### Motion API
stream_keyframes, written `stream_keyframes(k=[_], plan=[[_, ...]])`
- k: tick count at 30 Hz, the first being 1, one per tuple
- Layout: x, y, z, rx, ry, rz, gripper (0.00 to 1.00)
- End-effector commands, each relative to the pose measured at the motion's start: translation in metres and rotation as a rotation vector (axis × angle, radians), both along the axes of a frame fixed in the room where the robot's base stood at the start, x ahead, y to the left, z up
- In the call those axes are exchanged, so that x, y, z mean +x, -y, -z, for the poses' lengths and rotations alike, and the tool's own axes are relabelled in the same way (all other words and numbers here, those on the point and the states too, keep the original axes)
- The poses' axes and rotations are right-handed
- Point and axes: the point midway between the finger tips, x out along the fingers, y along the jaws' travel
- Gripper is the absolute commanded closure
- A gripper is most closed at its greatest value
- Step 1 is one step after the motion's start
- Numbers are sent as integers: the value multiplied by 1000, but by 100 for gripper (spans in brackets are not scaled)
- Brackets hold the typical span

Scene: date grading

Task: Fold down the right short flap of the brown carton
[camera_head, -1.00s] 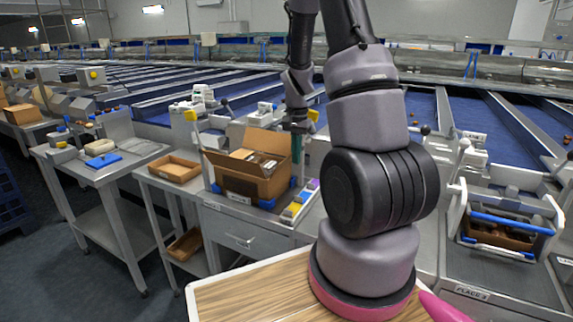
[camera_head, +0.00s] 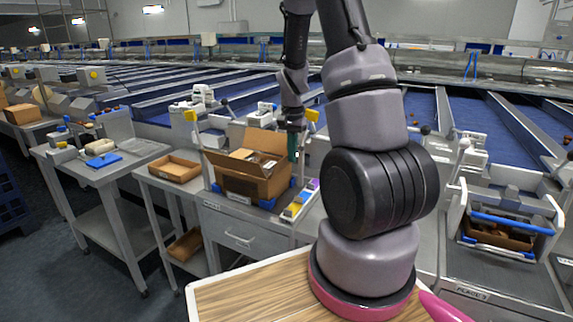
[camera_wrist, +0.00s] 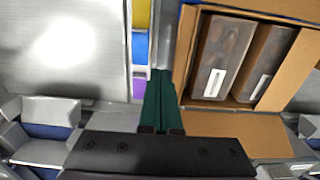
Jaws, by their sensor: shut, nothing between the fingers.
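The brown carton (camera_head: 240,185) stands open on the metal bench. Its back long flap (camera_head: 268,141) stands up, and its front long flap (camera_head: 230,162) leans outward. In the wrist view the carton's wall or flap edge (camera_wrist: 187,55) runs just right of my fingers. I cannot tell the right short flap's exact angle. Two packs with clear lids (camera_wrist: 222,55) lie inside. My gripper (camera_head: 292,147) is shut and empty at the carton's right side. In the wrist view its green fingers (camera_wrist: 158,95) are close beside that edge; contact is unclear.
Yellow, blue and purple blocks (camera_wrist: 140,45) sit in a rack beside the carton. A shallow brown tray (camera_head: 174,168) is on the left bench. Blue fittings surround the carton's base.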

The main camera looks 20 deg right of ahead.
Motion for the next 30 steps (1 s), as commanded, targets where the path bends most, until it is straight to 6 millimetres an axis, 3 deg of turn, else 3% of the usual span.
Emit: stream_keyframes(k=[21, 30], plan=[[40, -31, -3, 0, 0, -1, 100], [46, -36, -4, 0, 0, -1, 100]])
